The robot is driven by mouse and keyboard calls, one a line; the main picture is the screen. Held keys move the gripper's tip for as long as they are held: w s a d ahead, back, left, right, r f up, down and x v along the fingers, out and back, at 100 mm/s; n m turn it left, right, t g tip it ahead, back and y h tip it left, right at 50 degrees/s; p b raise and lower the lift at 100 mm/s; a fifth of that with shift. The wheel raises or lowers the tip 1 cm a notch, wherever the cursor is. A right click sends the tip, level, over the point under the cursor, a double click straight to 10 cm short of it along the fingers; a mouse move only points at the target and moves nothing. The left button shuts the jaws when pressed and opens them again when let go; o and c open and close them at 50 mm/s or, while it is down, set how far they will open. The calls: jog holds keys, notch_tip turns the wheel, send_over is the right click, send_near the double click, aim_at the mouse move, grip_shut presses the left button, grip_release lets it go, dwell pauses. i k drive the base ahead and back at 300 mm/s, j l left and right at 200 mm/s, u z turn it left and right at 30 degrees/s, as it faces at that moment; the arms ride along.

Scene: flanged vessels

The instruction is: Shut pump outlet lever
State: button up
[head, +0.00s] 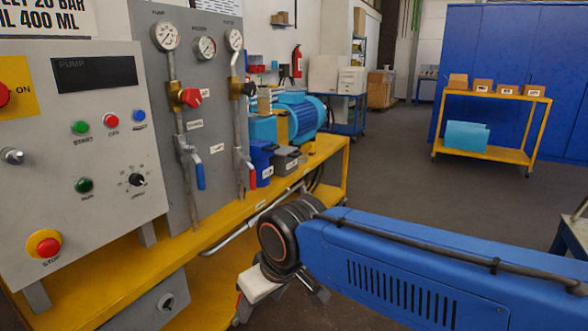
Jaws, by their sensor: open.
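Two valve levers show on the grey gauge panel (222,130). The nearer one, a lever with a blue grip (200,174), hangs down beside the left pipe, below the gauge marked PUMP (165,36). My gripper (280,304) is open, low in front of the yellow bench and apart from both levers. My own wrist partly hides its fingers.
A control box (85,140) with buttons, a knob and a red stop button (44,245) stands left of the panel. A red valve handle (191,97) is above the levers. The yellow bench (325,150) carries a blue motor (302,115).

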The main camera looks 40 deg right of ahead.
aim_at(248, 158)
jog(key=z, duration=0.75)
